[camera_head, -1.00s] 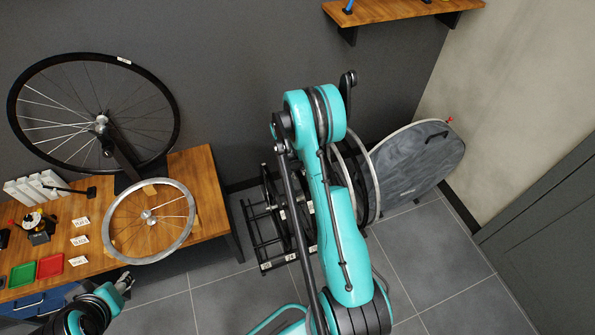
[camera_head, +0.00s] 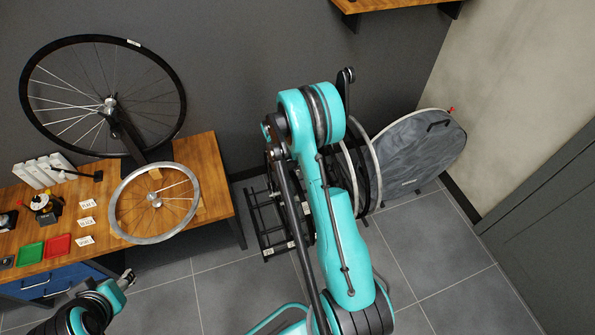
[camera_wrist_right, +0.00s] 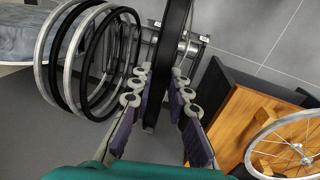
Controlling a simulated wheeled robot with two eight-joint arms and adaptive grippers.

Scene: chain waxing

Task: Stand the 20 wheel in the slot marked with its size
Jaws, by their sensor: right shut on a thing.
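My right gripper (camera_wrist_right: 163,74) is shut on a dark wheel (camera_wrist_right: 171,35), seen edge-on between the fingers in the right wrist view. In the head view my right arm hides that gripper and most of the wheel. No size can be read on the wheel. The black floor rack (camera_head: 263,226) stands left of my right arm, partly covered by it. Small white labels (camera_head: 268,252) sit on its front bar, too small to read. My left gripper (camera_head: 128,279) is at the lower left, away from the rack; its finger opening is unclear.
Several upright wheels (camera_wrist_right: 60,60) and a grey covered disc (camera_head: 420,155) stand right of my arm. A silver-rimmed wheel (camera_head: 124,225) lies over the wooden bench (camera_head: 212,150). A large black wheel (camera_head: 181,100) is on a stand. Floor in front of the rack is clear.

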